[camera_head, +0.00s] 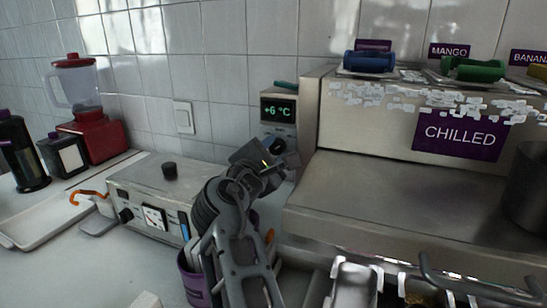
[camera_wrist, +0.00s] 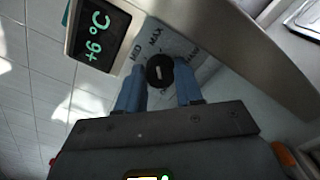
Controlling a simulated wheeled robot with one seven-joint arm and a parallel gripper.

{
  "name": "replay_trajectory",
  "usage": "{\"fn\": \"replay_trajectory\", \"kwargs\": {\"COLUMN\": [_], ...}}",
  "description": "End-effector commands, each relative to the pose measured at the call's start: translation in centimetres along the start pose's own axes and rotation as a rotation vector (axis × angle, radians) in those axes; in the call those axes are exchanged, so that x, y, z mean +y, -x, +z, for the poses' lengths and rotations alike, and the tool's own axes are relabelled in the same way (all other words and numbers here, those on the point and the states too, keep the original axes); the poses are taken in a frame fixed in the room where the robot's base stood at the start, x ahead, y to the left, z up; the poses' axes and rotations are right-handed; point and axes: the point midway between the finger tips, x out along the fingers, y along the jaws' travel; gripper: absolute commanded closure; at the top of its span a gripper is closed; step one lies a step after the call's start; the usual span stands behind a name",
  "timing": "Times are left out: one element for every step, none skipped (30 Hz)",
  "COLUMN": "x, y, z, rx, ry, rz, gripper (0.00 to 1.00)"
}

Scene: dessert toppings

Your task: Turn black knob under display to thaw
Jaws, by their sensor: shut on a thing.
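The black knob (camera_wrist: 160,69) sits on a pale dial plate under the display in the wrist view. A short light mark shows on its face. Printed words ring it; MID and MAX can be read, the others are partly hidden or too small. In the head view, my gripper (camera_head: 272,147) is at the panel below the display and hides the knob.
The steel chilled counter (camera_head: 400,190) with its purple CHILLED sign (camera_head: 460,135) stands close on the right. A grey box with knobs (camera_head: 160,185) and a purple container (camera_head: 193,280) are at the left. A red blender (camera_head: 90,130) stands farther back.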

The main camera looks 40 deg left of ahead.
Motion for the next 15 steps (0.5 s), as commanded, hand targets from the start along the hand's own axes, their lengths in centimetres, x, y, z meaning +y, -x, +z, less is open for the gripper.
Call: {"fn": "replay_trajectory", "kwargs": {"x": [-0.24,-0.24,-0.23,-0.21,-0.21,-0.19,-0.18,-0.17,-0.15,-0.15,-0.14,-0.13,-0.13,-0.12,-0.13], "y": [-0.02,-0.02,-0.03,-0.03,-0.03,-0.02,-0.02,-0.02,-0.02,-0.01,-0.01,-0.01,-0.01,-0.01,-0.01], "z": [-0.11,-0.09,-0.08,-0.07,-0.06,-0.06,-0.05,-0.05,-0.04,-0.03,-0.03,-0.03,-0.02,-0.02,-0.01], "rx": [-0.001,-0.001,0.000,0.000,0.000,0.000,0.000,0.000,0.000,0.000,0.000,0.000,0.000,0.000,0.000], "ry": [-0.019,-0.032,-0.046,-0.055,-0.063,-0.073,-0.079,-0.083,-0.088,-0.091,-0.094,-0.096,-0.097,-0.098,-0.099], "rz": [-0.001,-0.001,-0.002,-0.002,-0.002,-0.002,-0.002,-0.002,-0.002,-0.002,-0.002,-0.002,-0.002,-0.002,-0.002], "gripper": [0.95,0.95,0.95,0.95,0.95,0.95,0.95,0.95,0.95,0.95,0.95,0.95,0.95,0.95,0.95]}}
